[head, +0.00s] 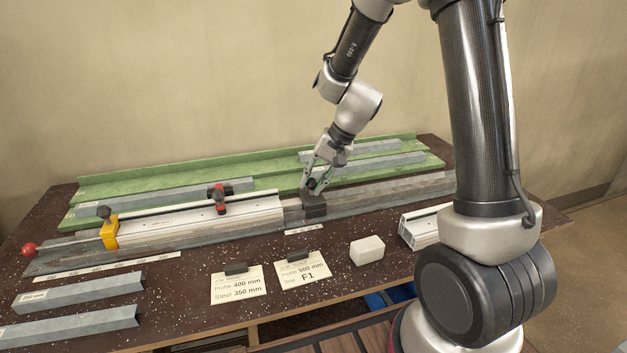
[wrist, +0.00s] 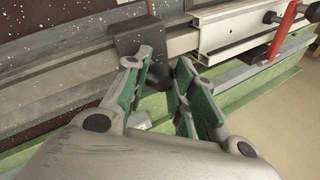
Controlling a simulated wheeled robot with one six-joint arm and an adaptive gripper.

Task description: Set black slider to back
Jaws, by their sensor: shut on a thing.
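The black slider (head: 316,212) is a dark block on the grey rail, just right of the end of the white profile (head: 190,222). In the wrist view the black slider (wrist: 140,38) sits across the rail, with a dark round knob (wrist: 158,76) on its near side. My gripper (head: 311,184) is over the slider in the head view. In the wrist view the green-padded fingers of my gripper (wrist: 160,68) are closed around the knob. The fingers hide part of the knob.
A red clamp (head: 219,198) and a yellow clamp (head: 109,232) stand along the white profile. A red ball (head: 29,250) ends the rod at left. A green rack (head: 110,179) with grey bars runs behind. Cards (head: 237,286) and a white block (head: 367,249) lie in front.

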